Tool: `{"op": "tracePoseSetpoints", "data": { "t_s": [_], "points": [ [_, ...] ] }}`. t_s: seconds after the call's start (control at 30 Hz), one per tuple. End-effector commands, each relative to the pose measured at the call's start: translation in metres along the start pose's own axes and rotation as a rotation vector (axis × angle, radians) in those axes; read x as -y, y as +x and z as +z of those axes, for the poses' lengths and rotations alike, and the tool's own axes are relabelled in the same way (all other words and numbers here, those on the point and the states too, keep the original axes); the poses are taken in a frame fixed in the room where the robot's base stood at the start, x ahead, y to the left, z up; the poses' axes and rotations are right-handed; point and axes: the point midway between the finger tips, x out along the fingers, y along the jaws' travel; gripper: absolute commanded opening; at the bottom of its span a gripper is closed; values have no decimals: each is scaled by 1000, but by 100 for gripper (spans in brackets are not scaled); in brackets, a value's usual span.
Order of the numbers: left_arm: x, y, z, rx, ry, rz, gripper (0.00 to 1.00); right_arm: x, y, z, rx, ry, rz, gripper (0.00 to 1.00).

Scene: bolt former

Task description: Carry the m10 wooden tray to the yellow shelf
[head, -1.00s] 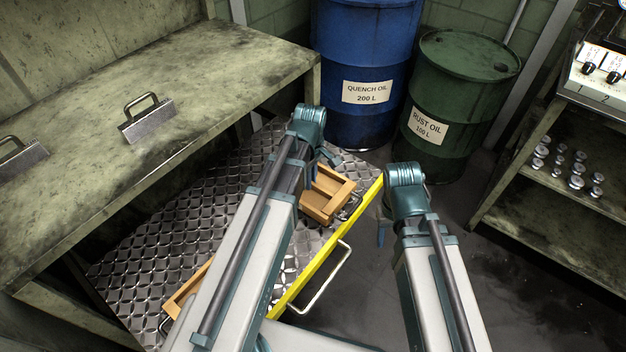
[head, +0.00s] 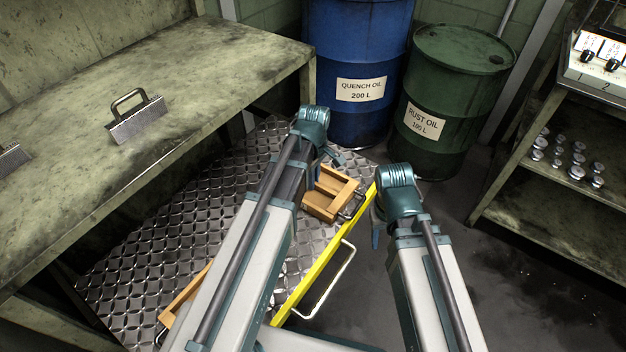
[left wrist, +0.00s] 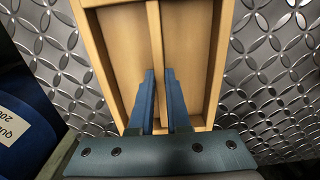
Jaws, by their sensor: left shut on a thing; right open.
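A wooden tray (head: 322,211) with a metal handle is over the diamond-plate top of a cart, near its yellow edge. My left gripper (left wrist: 160,75) is shut on this tray, with one finger on each side of its central divider in the left wrist view. No m10 mark is readable, and I cannot tell if the tray is clear of the plate. A second wooden tray (head: 184,296) is at the cart's near end, partly hidden by my left arm. My right gripper (head: 376,236) is open and empty beyond the yellow edge (head: 322,262). I cannot identify a separate yellow shelf.
A workbench (head: 225,75) with metal blocks is at left. A blue drum (head: 360,50) and a green drum (head: 455,80) stand behind the cart. A shelf rack (head: 560,190) with several metal parts is at right. Dark floor lies between cart and rack.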

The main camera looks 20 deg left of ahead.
Motion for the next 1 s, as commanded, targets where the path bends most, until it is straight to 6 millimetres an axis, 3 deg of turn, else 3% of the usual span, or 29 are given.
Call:
{"op": "tracePoseSetpoints", "data": {
  "t_s": [0.03, 0.2, 0.67, 1.0],
  "points": [
    [0, 1, 0, 0, 0, 0, 18, 0, 1, 0, 0, 0, 0, 50],
    [0, 1, 0, 0, 0, 0, 45, 0, 1, 0, 0, 0, 0, 50],
    [0, -6, 0, 0, 0, 0, 45, -1, -6, 0, 0, 0, 0, 50],
    [0, -45, 0, 0, 0, 0, 45, -4, -45, 3, 0, 0, 0, 50]
  ]
}}
